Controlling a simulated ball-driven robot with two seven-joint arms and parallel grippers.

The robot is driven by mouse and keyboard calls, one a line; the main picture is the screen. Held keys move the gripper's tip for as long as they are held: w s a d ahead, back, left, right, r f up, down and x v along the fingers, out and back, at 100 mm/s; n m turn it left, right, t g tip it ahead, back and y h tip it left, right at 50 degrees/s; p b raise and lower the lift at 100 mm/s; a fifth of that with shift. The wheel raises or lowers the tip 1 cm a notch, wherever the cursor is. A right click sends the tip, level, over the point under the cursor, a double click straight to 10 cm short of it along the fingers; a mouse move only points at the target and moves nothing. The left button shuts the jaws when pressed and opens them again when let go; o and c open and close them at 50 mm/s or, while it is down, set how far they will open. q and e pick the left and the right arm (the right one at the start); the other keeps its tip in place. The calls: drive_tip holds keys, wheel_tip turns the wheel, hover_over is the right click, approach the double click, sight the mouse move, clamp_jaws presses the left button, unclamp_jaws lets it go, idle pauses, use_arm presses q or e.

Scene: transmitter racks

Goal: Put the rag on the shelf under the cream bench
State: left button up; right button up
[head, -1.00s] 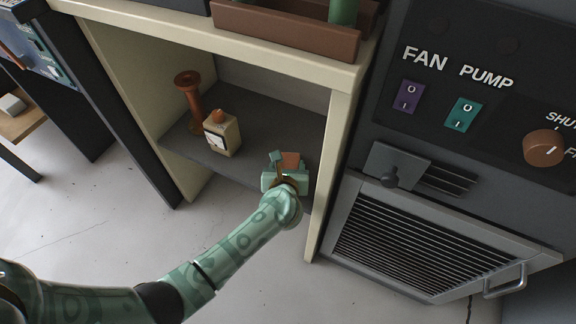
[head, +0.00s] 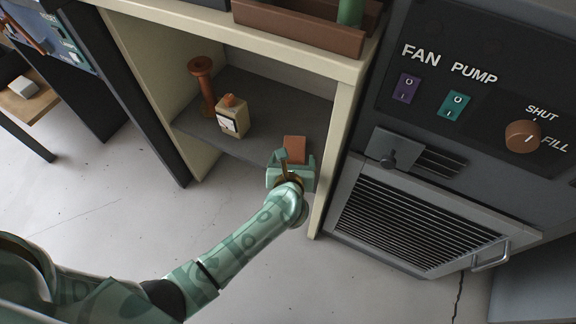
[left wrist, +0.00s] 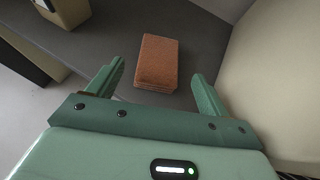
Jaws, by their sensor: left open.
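The rag (head: 294,149) is a folded orange-brown pad. It lies on the grey shelf (head: 280,105) under the cream bench (head: 290,58), near the shelf's front edge on the right. My left gripper (head: 293,163) is open at the front of the shelf, just before the rag. In the left wrist view the rag (left wrist: 158,62) lies flat on the shelf, beyond and between the spread fingertips, with no finger seen touching it. My right gripper is not in view.
A rust-coloured spool (head: 202,85) and a small cream box with a dial (head: 232,117) stand on the shelf's left. The bench's cream side panel (head: 335,150) is close on the right. A grey control cabinet with a louvred grille (head: 420,215) stands beside it.

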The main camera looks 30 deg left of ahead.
use_arm(q)
drive_tip(key=s+d+r+m+t+h+p, duration=0.2)
drive_tip(key=s+d+m+t+h, duration=0.15)
drive_tip(key=s+m, duration=0.85)
drive_tip(key=s+d+f+m+g+h, duration=0.1)
drive_tip(key=s+f+m+g+h, duration=0.25)
drive_tip(key=s+m, duration=0.45)
drive_tip(key=s+d+f+m+g+h, duration=0.1)
drive_tip(key=s+f+m+g+h, duration=0.3)
drive_tip(key=m, duration=0.8)
drive_tip(key=s+a+f+m+g+y, duration=0.3)
drive_tip(key=s+a+m, duration=0.4)
drive_tip(key=s, duration=0.5)
drive_tip(key=s+a+f+m+g+y, duration=0.3)
drive_tip(key=s+a+m+y, duration=0.3)
drive_tip(key=s, duration=0.7)
drive_tip(key=a+m+g, duration=0.1)
drive_tip(key=a+m, duration=0.1)
drive_tip(key=shift+a+f+m+g, duration=0.15)
drive_tip(key=shift+a+m+g, duration=0.15)
drive_tip(key=shift+g, duration=0.1)
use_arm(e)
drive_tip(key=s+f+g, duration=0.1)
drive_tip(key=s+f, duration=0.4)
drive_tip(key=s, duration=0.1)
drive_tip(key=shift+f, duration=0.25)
